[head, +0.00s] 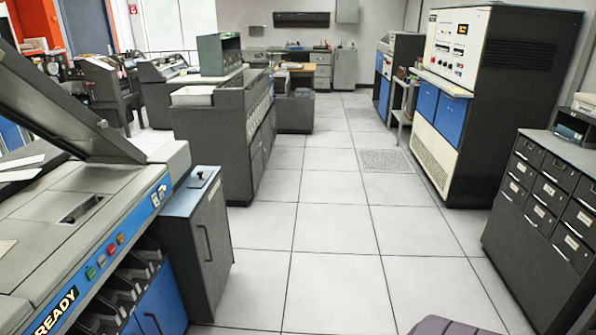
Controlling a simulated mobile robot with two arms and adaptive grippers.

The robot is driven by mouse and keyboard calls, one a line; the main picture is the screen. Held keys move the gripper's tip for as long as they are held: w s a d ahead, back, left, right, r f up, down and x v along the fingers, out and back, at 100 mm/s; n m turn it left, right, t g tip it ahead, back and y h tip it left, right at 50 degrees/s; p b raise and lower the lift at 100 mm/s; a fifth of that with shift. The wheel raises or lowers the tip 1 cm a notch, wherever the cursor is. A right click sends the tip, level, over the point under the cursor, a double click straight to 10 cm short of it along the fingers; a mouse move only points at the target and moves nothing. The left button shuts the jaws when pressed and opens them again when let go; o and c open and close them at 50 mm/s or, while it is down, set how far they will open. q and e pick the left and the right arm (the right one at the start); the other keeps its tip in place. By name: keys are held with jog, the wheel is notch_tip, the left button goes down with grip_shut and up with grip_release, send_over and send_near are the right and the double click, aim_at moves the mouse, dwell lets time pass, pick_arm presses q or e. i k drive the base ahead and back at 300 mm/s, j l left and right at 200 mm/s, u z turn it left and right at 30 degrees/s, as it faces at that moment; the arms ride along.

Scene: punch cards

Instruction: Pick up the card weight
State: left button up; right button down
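A small flat piece with a dark knob (200,177) lies on top of the narrow grey cabinet (207,235) at the left, beside the large card machine. It looks like the card weight, but it is too small to be sure. Neither of my grippers is in view, so nothing shows near this piece.
The card machine (100,240) with a raised dark lid (50,95) fills the left. A dark drawer cabinet (545,200) stands at the right. A tall blue-and-white machine (455,100) is behind it. The tiled floor (335,215) between them is clear.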

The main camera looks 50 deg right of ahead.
aim_at(203, 176)
jog(key=z, duration=1)
jog(key=i+l+u, duration=0.2)
jog(key=i+l, duration=0.25)
jog(key=i, duration=0.2)
